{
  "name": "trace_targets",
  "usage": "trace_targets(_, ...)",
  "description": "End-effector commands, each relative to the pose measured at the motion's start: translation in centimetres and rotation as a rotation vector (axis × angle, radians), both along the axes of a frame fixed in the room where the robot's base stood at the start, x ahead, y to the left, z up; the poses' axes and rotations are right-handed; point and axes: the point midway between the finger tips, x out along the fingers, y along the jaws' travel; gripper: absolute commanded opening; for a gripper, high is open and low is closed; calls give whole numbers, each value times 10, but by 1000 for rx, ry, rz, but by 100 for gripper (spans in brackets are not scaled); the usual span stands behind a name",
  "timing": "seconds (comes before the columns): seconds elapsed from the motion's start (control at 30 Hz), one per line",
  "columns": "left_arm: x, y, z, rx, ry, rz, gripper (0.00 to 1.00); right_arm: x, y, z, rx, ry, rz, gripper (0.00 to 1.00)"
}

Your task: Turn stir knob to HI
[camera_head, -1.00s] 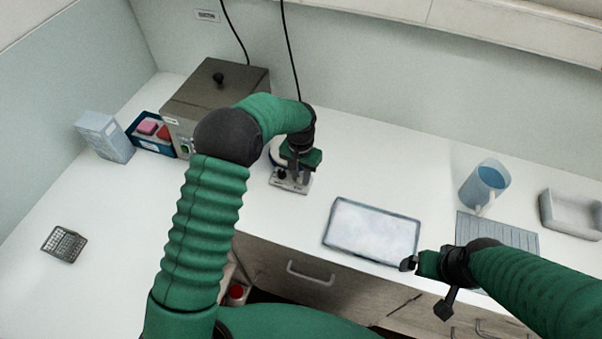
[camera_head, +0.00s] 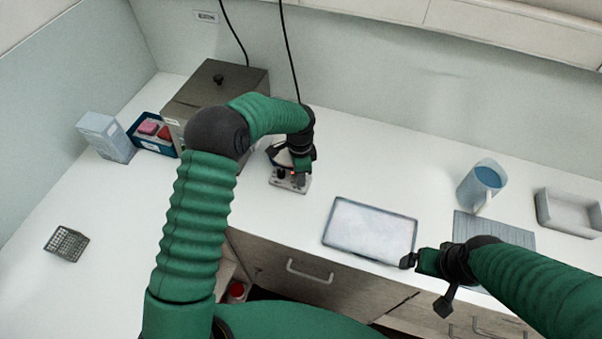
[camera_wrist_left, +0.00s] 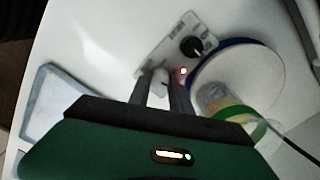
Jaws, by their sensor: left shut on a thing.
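The stirrer (camera_head: 288,182) stands on the bench with its pale control panel facing the front. It shows in the left wrist view as a panel (camera_wrist_left: 205,32) beside a round white top plate (camera_wrist_left: 250,72) with a blue rim. A black knob (camera_wrist_left: 193,46) and a lit red lamp (camera_wrist_left: 183,71) are clear of the fingers. My left gripper (camera_wrist_left: 161,88) is shut on a second knob (camera_wrist_left: 159,78), which is partly hidden between the fingers. The knob markings are too small to read. My right gripper (camera_head: 409,261) hangs near the tray; its jaw opening is unclear.
A vessel with a yellow-green band (camera_wrist_left: 225,108) stands on the plate. A metal box (camera_head: 215,100) is left of the stirrer, beyond my left arm. A white tray (camera_head: 370,232), blue jug (camera_head: 482,184) and grey bin (camera_head: 570,212) are to the right.

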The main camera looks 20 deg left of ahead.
Motion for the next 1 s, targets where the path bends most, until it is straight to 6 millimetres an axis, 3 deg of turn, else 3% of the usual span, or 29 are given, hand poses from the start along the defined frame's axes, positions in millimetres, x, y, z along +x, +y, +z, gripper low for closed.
trace_targets(0.4, 0, 4, 0, 4, 4, -206, 0, 0, 0, 4, 0, 0, 0, 94)
trace_targets(0.97, 2, 5, 1, 6, -1, -238, 0, 0, 0, 5, 0, 0, 0, 94)
trace_targets(1.0, 2, 5, 1, 6, -1, -238, 27, 0, 0, 5, 0, 0, 0, 94)
